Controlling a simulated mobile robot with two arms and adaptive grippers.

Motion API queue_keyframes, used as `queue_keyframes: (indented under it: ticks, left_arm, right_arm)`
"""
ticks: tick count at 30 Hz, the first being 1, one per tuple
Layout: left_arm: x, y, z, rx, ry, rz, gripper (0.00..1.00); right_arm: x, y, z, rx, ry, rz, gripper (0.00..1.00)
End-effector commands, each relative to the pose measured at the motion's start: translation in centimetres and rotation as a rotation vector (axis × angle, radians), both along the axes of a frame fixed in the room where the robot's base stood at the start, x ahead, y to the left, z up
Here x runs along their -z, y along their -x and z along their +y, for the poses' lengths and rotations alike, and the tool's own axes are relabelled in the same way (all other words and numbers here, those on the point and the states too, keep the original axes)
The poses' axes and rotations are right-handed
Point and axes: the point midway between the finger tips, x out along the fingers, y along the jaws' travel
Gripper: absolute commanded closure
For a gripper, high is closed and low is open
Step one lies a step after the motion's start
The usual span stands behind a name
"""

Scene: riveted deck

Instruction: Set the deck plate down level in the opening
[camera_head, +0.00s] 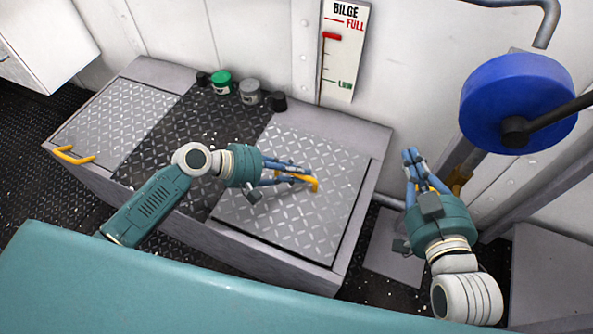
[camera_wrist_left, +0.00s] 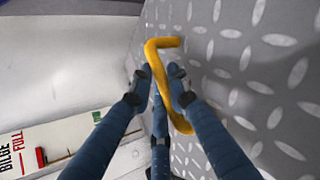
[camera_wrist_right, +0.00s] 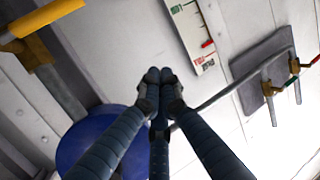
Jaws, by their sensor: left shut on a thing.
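The deck plate (camera_head: 290,222) is a grey diamond-tread panel with a yellow handle (camera_head: 312,182). It lies over the right part of the raised deck box, and a dark line runs along its right edge. I cannot tell whether it is fully flush; the opening beneath it is hidden. My left gripper (camera_head: 300,177) is shut on the yellow handle, which also shows between its fingers in the left wrist view (camera_wrist_left: 165,85). My right gripper (camera_head: 413,160) is off the box to the right. In the right wrist view its fingers (camera_wrist_right: 160,85) are together and empty.
A second tread plate (camera_head: 118,122) with a yellow handle (camera_head: 72,155) is at the box's left. Green (camera_head: 221,82) and grey (camera_head: 250,91) cans stand at the back on a dark strip. A bilge gauge (camera_head: 342,50) and blue wheel (camera_head: 517,102) are at the wall.

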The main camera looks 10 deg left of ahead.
Motion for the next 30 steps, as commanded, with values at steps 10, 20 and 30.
queue_keyframes:
  ticks: [10, 20, 30]
  left_arm:
    - [-0.4, -0.2, -0.1, -0.002, 0.005, -0.007, 1.00]
    - [-0.4, -0.2, -0.1, -0.001, 0.005, -0.006, 1.00]
    - [-0.4, -0.2, -0.1, -0.001, 0.005, -0.006, 1.00]
  right_arm:
    - [-0.1, 0.0, 0.0, 0.000, -0.001, -0.003, 1.00]
    - [0.3, 0.2, -0.1, 0.000, 0.003, 0.017, 1.00]
    - [1.2, 0.4, -0.2, 0.003, 0.012, 0.056, 1.00]
